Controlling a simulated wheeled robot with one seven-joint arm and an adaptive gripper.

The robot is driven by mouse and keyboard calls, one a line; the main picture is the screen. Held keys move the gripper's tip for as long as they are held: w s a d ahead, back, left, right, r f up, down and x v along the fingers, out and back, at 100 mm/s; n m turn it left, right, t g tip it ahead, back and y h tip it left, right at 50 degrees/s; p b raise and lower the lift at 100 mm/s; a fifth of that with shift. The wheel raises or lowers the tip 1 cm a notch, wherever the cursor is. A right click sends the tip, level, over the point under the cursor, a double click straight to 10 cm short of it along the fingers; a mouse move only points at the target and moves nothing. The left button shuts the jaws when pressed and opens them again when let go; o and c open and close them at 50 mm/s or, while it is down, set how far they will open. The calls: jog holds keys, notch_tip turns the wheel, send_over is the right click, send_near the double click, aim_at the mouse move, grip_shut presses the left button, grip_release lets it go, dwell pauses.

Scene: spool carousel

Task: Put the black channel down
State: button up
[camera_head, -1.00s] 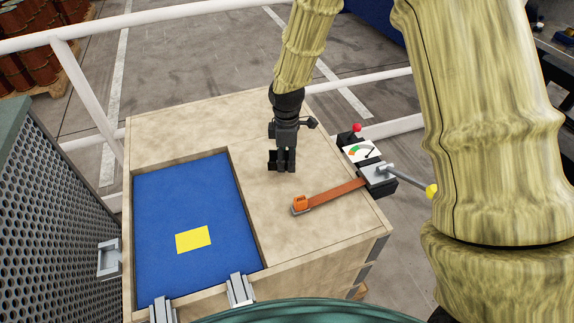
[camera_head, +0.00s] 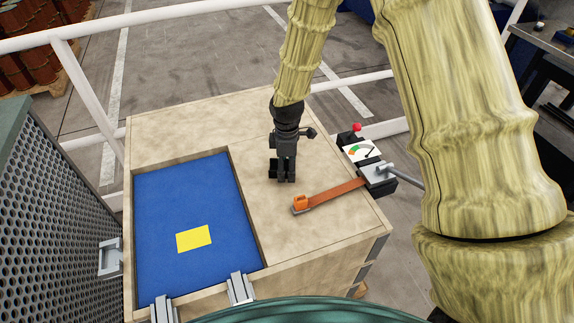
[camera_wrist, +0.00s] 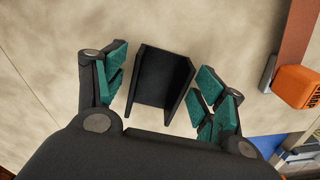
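The black channel (camera_wrist: 164,76) shows in the wrist view as a short U-shaped piece with two side walls, its open side towards the camera. It is between the green-padded fingers of my gripper (camera_wrist: 166,90), with a gap visible on each side. My gripper is open around it. In the head view my gripper (camera_head: 283,178) is low over the pale wooden top (camera_head: 240,115), right of the blue recess. There the channel cannot be told clearly from the dark fingers, and its contact with the top is not clear.
A blue recess (camera_head: 185,205) with a yellow square (camera_head: 194,238) is at left. An orange tape end (camera_head: 301,202) on a brown strip (camera_head: 335,192) lies close to the right of my gripper, leading to a gauge (camera_head: 361,150) and clamp. White rails stand behind.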

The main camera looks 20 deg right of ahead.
notch_tip(320, 180, up, 12)
jog(key=b, duration=0.1)
jog(key=shift+r, duration=0.15)
dwell(0.6)
